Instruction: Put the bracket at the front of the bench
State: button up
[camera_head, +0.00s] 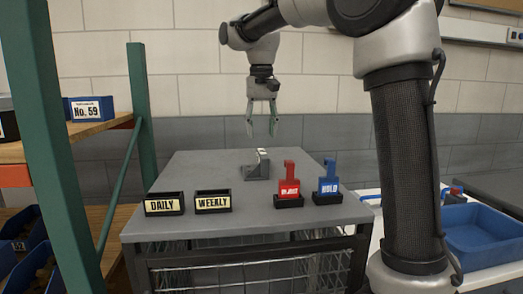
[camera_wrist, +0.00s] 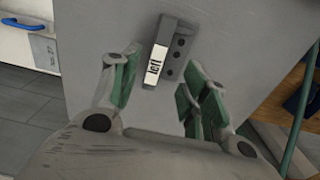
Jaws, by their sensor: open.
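The bracket (camera_head: 257,168) is a small grey metal piece with an upright plate and a white label, standing near the middle of the grey bench top (camera_head: 200,172). In the wrist view the bracket (camera_wrist: 172,50) shows dark holes and a label reading "left". My gripper (camera_head: 262,131) is open and empty, pointing down above the bench, above the bracket and apart from it. In the wrist view its green-padded fingers (camera_wrist: 158,92) are spread, with the bracket beyond the fingertips.
Boxes marked DAILY (camera_head: 164,204) and WEEKLY (camera_head: 212,201) stand at the bench's front left. A red REJECT holder (camera_head: 289,187) and a blue HOLD holder (camera_head: 327,185) stand at front right. A green-posted shelf (camera_head: 139,100) is left; a blue bin (camera_head: 480,235) is right.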

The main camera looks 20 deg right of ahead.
aim_at(263, 152)
jog(key=f, duration=0.7)
jog(key=shift+w+d+f, duration=0.2)
jog(key=shift+f, duration=0.2)
grip_shut()
